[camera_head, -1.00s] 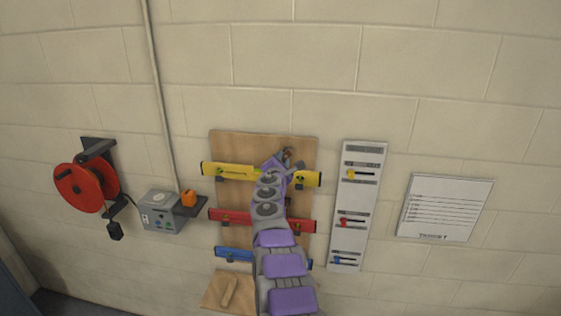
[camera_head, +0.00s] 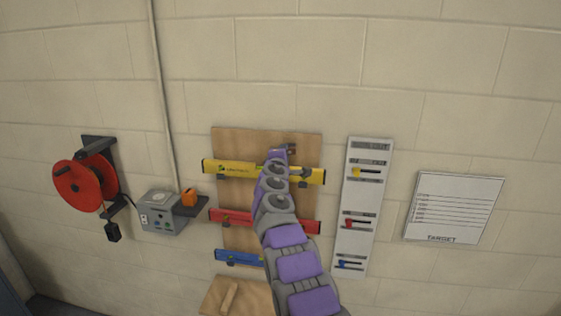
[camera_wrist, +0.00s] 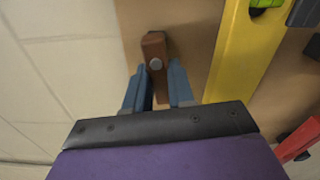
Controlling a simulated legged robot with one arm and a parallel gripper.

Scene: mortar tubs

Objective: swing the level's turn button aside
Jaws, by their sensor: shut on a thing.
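The turn button (camera_wrist: 154,58) is a small brown wooden bar with a grey screw head. In the wrist view it sits on the plywood board, lying roughly along the board's edge and apart from the yellow level (camera_wrist: 243,45). My gripper (camera_wrist: 160,72) has its two blue fingers either side of the bar, shut on it; part of the bar shows between them. In the head view the yellow level (camera_head: 235,170) hangs near the board's top, partly behind my arm. My gripper (camera_head: 288,149) is at the board's upper edge, where the button is mostly hidden.
The plywood board (camera_head: 240,143) also carries a red level (camera_head: 232,217) and a blue level (camera_head: 238,258) below. A white panel with coloured sliders (camera_head: 361,205) and a target sheet (camera_head: 453,208) are to the right. A red reel (camera_head: 78,185) and grey box (camera_head: 163,212) are left.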

